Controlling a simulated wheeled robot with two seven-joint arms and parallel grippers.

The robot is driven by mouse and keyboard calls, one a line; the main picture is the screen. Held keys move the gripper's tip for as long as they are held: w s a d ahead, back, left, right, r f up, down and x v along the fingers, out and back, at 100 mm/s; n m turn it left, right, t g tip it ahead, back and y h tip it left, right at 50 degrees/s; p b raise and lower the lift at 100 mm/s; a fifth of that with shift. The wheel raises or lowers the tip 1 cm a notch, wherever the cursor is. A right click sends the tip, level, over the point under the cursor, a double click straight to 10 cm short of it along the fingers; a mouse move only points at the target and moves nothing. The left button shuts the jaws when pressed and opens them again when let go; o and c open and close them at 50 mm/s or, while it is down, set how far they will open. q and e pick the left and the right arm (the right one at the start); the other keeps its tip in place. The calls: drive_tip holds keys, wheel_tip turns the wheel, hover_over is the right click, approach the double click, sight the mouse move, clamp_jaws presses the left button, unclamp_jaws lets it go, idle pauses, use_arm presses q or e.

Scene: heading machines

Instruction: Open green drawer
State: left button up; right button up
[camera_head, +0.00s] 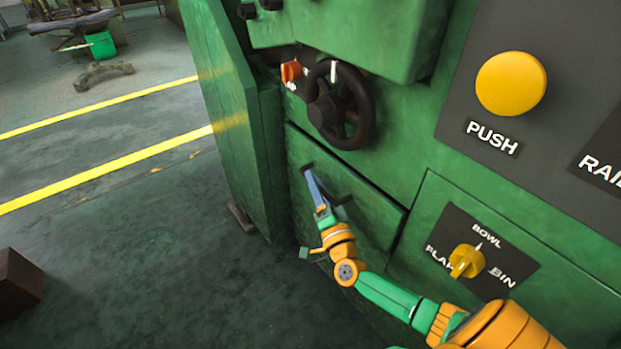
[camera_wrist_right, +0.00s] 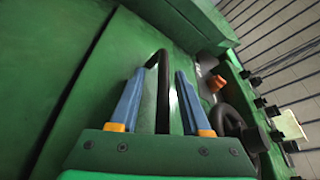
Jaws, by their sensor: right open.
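The green drawer (camera_head: 375,215) is a flat front low on the green machine, below the handwheel, and looks flush with the machine. Its black bar handle (camera_wrist_right: 163,95) stands out from the front; in the head view my gripper partly hides it. My right gripper (camera_head: 314,186) is at the handle, with its blue fingers pointing at the drawer front. In the right wrist view the open fingers (camera_wrist_right: 160,78) lie one on each side of the handle bar, with small gaps seen. My left gripper is not in view.
A black handwheel (camera_head: 341,105) and an orange part (camera_head: 291,72) sit above the drawer. A yellow push button (camera_head: 510,84) and a yellow knob (camera_head: 466,261) are to the right. Open floor lies left, with a brown box (camera_head: 18,280) at the edge.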

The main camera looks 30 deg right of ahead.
drive_tip(key=shift+s+r, duration=0.15)
drive_tip(key=shift+s, duration=0.1)
drive_tip(key=shift+s+r, duration=0.1)
drive_tip(key=shift+s, duration=0.1)
drive_tip(key=c, duration=0.3)
clamp_jaws()
drive_tip(key=shift+a, duration=0.1)
idle(0.5)
